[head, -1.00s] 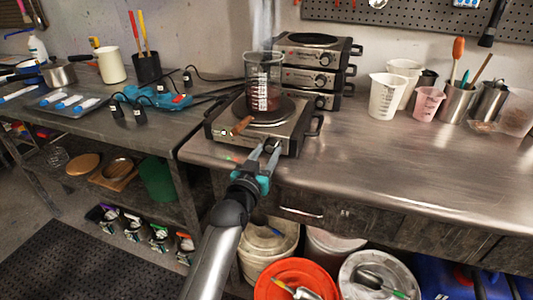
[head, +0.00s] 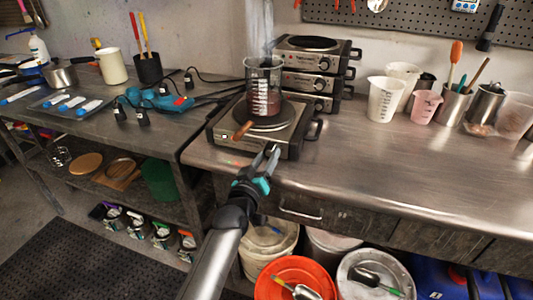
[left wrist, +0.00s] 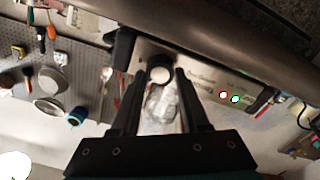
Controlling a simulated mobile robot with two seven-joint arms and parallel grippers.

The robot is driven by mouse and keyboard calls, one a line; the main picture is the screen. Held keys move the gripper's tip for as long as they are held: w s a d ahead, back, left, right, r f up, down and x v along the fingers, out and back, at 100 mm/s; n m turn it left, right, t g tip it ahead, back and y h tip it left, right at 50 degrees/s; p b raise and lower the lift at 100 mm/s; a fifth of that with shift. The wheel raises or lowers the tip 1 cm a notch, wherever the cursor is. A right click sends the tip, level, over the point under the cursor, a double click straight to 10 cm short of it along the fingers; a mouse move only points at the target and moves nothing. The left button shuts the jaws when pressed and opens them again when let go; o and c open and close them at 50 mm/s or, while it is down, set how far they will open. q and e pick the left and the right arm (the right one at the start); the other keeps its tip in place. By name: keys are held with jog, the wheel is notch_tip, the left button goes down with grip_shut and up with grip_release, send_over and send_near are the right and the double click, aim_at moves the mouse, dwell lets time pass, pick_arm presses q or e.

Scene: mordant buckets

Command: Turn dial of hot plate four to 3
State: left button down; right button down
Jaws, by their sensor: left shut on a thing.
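A hot plate (head: 290,152) with a steel top and dark round plate stands at the bench's left front edge. A glass beaker (head: 263,85) of dark liquid sits on it. My left gripper (head: 272,151) is at the front face of this hot plate. In the left wrist view, its black fingers (left wrist: 160,76) stand on either side of the round dial (left wrist: 160,69), and the gripper is shut on it. The dial's setting cannot be read. In the head view the fingers hide the dial. My right gripper is in neither view.
Stacked hot plates (head: 316,75) stand behind the beaker. Plastic jugs (head: 385,98) and a tool cup (head: 455,103) stand to the right. An orange bucket (head: 285,268) is below. The bench's middle front is clear.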

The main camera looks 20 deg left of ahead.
pick_arm(q)
jog(key=shift+n+p, duration=0.3)
jog(key=shift+n, duration=0.9)
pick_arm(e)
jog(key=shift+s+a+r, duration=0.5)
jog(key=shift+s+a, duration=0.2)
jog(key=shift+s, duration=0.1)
pick_arm(q)
jog(key=shift+c, duration=2)
grip_release()
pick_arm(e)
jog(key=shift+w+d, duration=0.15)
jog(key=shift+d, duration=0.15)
pick_arm(q)
jog(key=shift+s, duration=0.1)
jog(key=s+p, duration=0.3)
jog(key=s, duration=1.2)
jog(key=shift+a, duration=0.25)
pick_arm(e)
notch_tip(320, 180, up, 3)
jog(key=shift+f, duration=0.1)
